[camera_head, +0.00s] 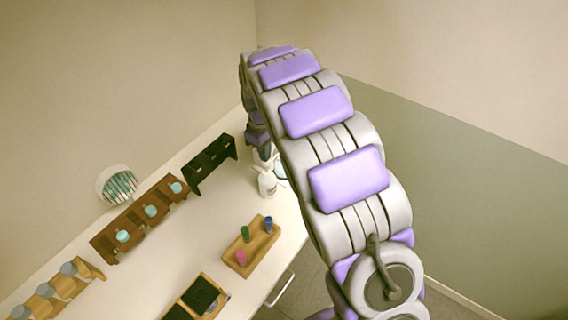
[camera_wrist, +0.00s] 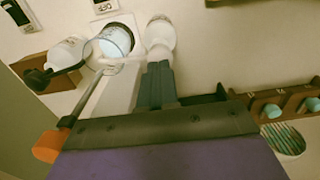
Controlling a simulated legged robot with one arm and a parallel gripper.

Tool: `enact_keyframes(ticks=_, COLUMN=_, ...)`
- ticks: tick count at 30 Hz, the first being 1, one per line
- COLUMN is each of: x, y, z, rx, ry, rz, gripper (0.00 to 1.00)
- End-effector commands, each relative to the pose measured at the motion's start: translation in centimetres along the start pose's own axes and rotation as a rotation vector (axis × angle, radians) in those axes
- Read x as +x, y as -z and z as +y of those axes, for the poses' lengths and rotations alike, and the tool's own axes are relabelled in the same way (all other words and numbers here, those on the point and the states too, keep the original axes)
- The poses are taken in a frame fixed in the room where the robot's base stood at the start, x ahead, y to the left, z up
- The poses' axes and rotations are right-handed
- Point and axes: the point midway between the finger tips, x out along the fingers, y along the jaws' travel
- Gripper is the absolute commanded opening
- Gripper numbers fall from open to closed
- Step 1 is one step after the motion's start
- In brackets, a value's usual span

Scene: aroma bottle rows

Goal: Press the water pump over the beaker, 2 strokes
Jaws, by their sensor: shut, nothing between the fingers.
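A white pump bottle (camera_head: 267,184) stands near the right edge of the counter. A clear round beaker (camera_head: 280,171) is just behind and right of it, partly hidden by my arm. In the wrist view, my gripper (camera_wrist: 159,68) is shut and empty, with its dark fingers side by side. Its tips are at or just over a white rounded pump-like piece (camera_wrist: 160,35); I cannot tell whether they touch. The beaker (camera_wrist: 116,40), pale blue inside, is left of that piece. In the head view, my gripper (camera_head: 263,151) is above the bottle, its tips poorly visible.
A black rack (camera_head: 211,163) and a brown rack with teal-topped bottles (camera_head: 138,218) stand left. A wooden tray (camera_head: 250,250) with small coloured bottles is in front. In the wrist view, an orange-ended rod (camera_wrist: 50,146) and a white, black-fitted object (camera_wrist: 66,53) are left of the fingers.

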Motion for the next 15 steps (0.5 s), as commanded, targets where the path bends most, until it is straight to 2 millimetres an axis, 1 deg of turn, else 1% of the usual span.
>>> enact_keyframes(ticks=5, x=-0.4, y=0.0, z=0.0, rx=0.0, ry=0.0, rz=0.0, gripper=0.0)
enact_keyframes(ticks=15, x=-3.3, y=0.0, z=0.0, rx=0.0, ry=0.001, rz=0.0, gripper=0.0)
